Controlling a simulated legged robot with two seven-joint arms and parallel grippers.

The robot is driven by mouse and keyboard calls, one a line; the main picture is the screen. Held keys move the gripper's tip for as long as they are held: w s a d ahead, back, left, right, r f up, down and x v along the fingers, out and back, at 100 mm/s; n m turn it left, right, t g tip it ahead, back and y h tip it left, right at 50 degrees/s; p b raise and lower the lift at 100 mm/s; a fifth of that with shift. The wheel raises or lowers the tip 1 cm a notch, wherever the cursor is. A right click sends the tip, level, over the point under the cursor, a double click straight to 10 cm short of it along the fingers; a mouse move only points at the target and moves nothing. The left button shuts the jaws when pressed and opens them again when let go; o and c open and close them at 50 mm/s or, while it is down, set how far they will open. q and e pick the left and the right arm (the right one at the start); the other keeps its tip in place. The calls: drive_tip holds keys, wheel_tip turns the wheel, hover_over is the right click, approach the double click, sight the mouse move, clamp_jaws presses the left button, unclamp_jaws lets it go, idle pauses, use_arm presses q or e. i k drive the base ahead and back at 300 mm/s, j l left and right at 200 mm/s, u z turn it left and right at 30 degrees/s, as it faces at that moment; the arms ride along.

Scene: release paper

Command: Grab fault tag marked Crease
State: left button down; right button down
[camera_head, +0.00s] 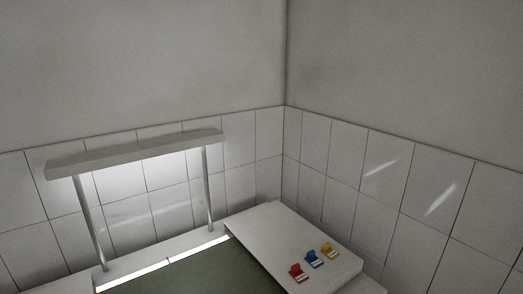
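Three small tags stand in a slanted row on a white raised surface at the lower right. They are a red tag (297,272), a blue tag (312,259) and a yellow tag (328,249). Each has a pale strip at its lower edge. Any writing is too small to read, so I cannot tell which is marked Crease. Neither of my grippers is in view.
The white raised surface (285,228) stands beside a green work surface (185,275) with a bright white strip along its back. A lamp bar (140,153) on two posts spans the back left. Tiled walls (340,165) meet in a corner behind.

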sight(328, 251)
drive_tip(key=i+l+u, duration=0.1)
drive_tip(key=i+l, duration=0.5)
drive_tip(key=i+l+u, duration=0.1)
drive_tip(key=i+l, duration=0.5)
drive_tip(key=l, duration=0.25)
